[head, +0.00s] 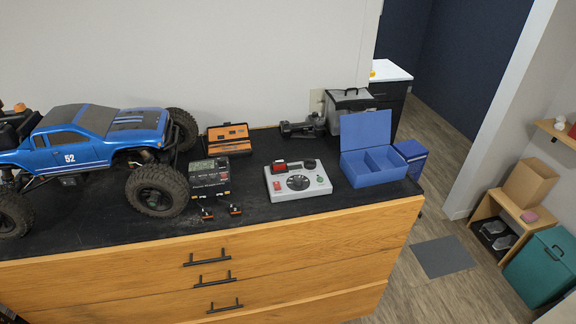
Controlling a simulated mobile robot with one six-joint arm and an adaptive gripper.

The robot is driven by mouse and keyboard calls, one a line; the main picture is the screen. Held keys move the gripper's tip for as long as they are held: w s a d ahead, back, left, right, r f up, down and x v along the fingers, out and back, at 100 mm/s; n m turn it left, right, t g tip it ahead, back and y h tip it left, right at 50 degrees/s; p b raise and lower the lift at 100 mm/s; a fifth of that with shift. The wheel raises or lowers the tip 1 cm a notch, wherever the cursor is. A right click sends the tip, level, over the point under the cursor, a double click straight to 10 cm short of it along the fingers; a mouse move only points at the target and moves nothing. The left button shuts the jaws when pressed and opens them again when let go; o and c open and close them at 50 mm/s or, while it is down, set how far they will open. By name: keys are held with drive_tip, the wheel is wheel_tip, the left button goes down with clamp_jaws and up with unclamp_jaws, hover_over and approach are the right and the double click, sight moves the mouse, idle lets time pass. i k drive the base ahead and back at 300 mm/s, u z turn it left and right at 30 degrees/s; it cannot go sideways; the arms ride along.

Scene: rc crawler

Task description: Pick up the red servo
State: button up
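A small red block (280,167), which looks like the red servo, sits at the back left of a grey box with a round dial (310,191). The grey box stands on the black top of the wooden drawer cabinet, right of the middle of the head view. The block is small in this view, so its details do not show. My gripper is not in view.
A blue RC crawler (85,140) fills the left of the top. A black box (209,177), an orange case (228,138) and small black-and-orange parts (235,209) lie between. An open blue box (378,172) stands right. The front strip is mostly clear.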

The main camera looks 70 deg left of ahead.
sight(276, 166)
drive_tip(key=u, duration=0.1)
drive_tip(key=i, duration=1)
drive_tip(key=u, duration=2)
drive_tip(key=k, duration=0.5)
drive_tip(key=u, duration=0.3)
